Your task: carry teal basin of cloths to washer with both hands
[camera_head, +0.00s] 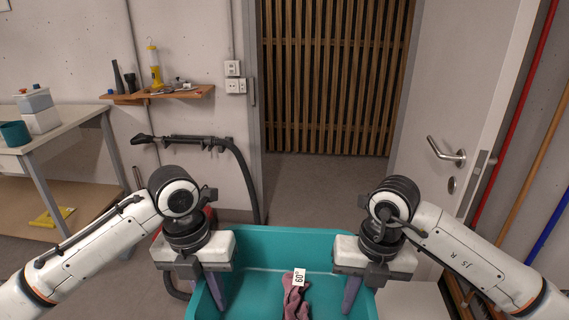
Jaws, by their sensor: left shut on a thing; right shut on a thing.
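The teal basin (270,242) is in front of me at the bottom centre of the head view, its near part cut off by the frame edge. A mauve cloth (296,302) with a white tag reading 60° (299,277) lies inside it. My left gripper (205,290) is shut on the basin's left side, and my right gripper (363,290) is shut on its right side. The exact contact of the fingers with the rims is partly hidden. No washer is in view.
An open door with a handle (447,152) stands at the right, beside a doorway backed by wooden slats (335,80). A workbench (70,125) is at the left. A vacuum hose (245,175) runs along the wall left of the doorway. Floor inside the doorway (325,185) is clear.

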